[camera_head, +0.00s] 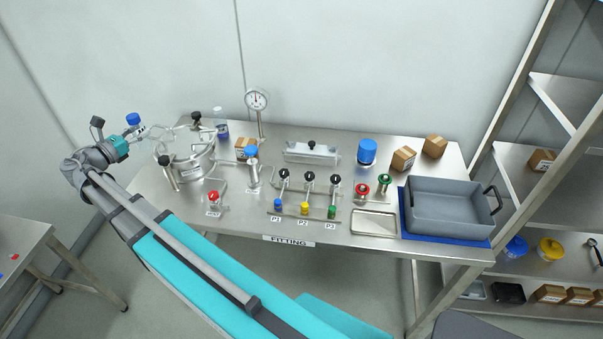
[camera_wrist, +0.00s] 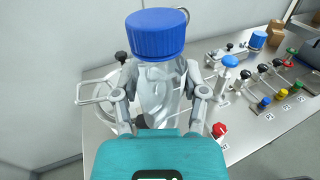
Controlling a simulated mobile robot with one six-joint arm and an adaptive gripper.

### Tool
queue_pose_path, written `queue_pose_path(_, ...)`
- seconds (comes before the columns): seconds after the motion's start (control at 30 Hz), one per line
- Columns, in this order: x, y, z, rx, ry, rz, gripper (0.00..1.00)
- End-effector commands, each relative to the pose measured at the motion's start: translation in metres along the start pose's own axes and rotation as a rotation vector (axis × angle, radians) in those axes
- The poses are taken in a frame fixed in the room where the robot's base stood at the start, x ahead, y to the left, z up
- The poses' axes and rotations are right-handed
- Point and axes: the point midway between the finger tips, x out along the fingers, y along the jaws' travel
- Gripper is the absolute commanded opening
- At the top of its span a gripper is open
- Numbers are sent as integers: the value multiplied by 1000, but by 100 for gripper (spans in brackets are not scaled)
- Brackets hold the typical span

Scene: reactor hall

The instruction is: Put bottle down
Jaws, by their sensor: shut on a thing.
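A clear bottle (camera_wrist: 160,85) with a ribbed blue cap (camera_wrist: 157,35) is upright between the fingers of my gripper (camera_wrist: 161,98). The gripper is shut on the bottle's body. In the head view the blue cap (camera_head: 133,119) shows at the far left, beside the gripper (camera_head: 139,136) and near the left end of the steel table (camera_head: 226,225). The bottle's bottom is hidden in the wrist view, and I cannot tell its height over the table.
A round metal vessel with clamps (camera_head: 190,167) stands on the table's left part. A gauge (camera_head: 257,99), valves P1 to P3 (camera_head: 304,205), small cartons (camera_head: 403,158), a blue container (camera_head: 367,151), a shallow tray (camera_head: 375,223) and a grey bin (camera_head: 450,208) are further right.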

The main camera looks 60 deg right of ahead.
Motion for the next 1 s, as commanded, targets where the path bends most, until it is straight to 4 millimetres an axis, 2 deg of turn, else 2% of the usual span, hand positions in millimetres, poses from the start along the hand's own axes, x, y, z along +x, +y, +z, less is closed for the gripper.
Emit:
queue_pose_path(0.27,-5,-5,-16,0,0,18,24)
queue_pose_path(0.8,-30,-40,-99,1,0,126,24)
queue_pose_path(1.0,-38,-49,-122,1,0,163,24)
